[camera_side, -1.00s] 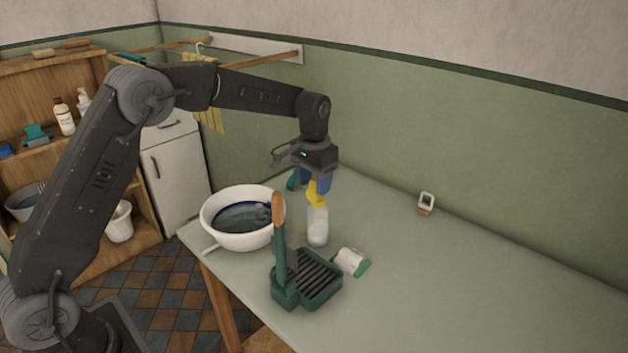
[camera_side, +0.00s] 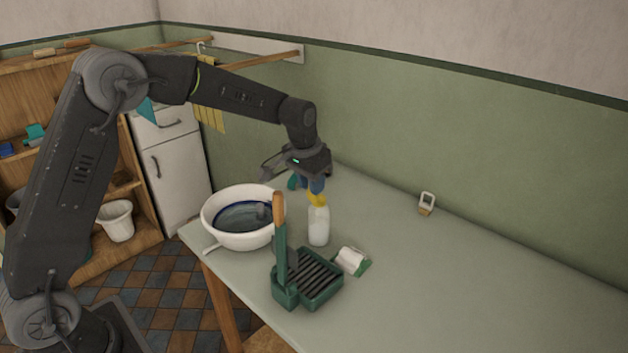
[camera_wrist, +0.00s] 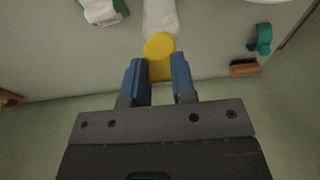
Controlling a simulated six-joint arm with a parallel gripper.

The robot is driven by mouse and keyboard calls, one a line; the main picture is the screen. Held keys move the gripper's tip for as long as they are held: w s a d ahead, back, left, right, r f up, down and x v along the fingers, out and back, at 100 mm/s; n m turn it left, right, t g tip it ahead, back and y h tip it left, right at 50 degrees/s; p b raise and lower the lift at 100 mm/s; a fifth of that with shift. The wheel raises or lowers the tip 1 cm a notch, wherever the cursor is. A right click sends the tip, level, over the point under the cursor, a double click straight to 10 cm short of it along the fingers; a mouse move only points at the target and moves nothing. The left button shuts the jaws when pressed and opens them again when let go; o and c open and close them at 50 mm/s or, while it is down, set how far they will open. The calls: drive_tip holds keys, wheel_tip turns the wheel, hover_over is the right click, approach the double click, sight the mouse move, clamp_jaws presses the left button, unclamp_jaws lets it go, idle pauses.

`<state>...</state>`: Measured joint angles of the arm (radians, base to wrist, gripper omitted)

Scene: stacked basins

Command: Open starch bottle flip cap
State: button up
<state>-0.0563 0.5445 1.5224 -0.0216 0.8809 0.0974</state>
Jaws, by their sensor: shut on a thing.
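The starch bottle (camera_side: 319,226) is white with a yellow cap (camera_side: 316,199) and stands upright on the table beside the basin. My gripper (camera_side: 313,190) is above it, tilted, with its blue fingers at the yellow cap. In the wrist view my gripper (camera_wrist: 161,82) has a finger on each side of the yellow part (camera_wrist: 159,55) and is shut on it. The white bottle body (camera_wrist: 161,16) runs to the top edge there. The fingers partly hide the cap, and I cannot tell how far its lid is raised.
A white basin (camera_side: 222,199) with dark water stands left of the bottle. A green rack (camera_side: 318,288) with an upright wooden-topped handle is in front. A white and green item (camera_side: 352,260) lies close to the bottle's right. The table's right side is mostly clear.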

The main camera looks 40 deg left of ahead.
drive_tip(key=shift+s+f+t, duration=0.1)
drive_tip(key=shift+s+t, duration=0.15)
drive_tip(key=shift+t, duration=0.25)
drive_tip(key=o, duration=0.9)
drive_tip(key=shift+o, duration=0.2)
drive_tip(key=v, duration=1.4)
